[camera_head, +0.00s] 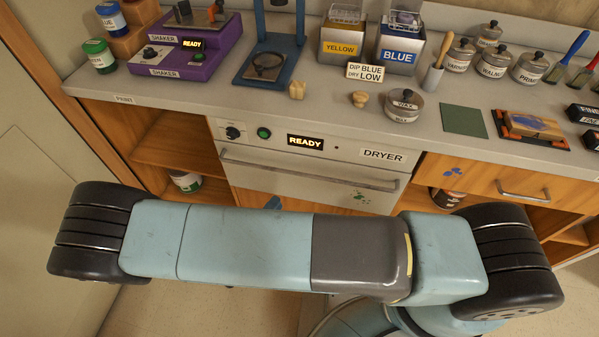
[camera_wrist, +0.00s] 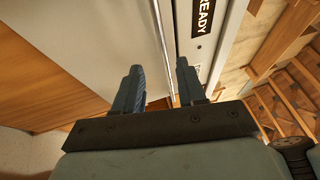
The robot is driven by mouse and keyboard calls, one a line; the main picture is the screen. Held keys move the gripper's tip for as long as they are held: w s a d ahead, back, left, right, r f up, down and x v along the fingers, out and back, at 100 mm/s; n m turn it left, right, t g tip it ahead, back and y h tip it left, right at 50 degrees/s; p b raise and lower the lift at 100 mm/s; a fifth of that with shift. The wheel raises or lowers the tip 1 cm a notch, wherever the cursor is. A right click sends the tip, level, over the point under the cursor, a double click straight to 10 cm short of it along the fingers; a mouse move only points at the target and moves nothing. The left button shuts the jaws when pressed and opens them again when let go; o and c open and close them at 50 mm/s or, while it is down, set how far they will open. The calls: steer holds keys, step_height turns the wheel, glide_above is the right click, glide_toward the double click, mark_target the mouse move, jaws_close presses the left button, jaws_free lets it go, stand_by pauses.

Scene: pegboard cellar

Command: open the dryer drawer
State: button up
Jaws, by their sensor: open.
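The dryer (camera_head: 340,153) is built in under the counter, with a lit READY display and a DRYER label. Its pale drawer front (camera_head: 300,182) looks shut, with a long horizontal bar handle (camera_head: 310,170) along the top. In the wrist view my gripper (camera_wrist: 157,66) is open and empty, its two dark blue fingers apart. The handle (camera_wrist: 163,45) runs lengthwise through the gap between the fingers; whether they touch it cannot be told. The READY panel (camera_wrist: 204,30) is to the right. In the head view my arm hides most of the gripper.
Above, the counter (camera_head: 290,115) holds a purple shaker (camera_head: 190,52), yellow (camera_head: 342,45) and blue (camera_head: 398,55) tins, and several lidded pots. Open shelves (camera_head: 172,150) lie left of the dryer. A wooden drawer (camera_head: 500,182) with its own handle is to the right.

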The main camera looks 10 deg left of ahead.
mark_target(299, 174)
steer(key=x, duration=1.3)
steer(key=shift+r, duration=0.15)
jaws_close()
steer(key=shift+d, duration=0.1)
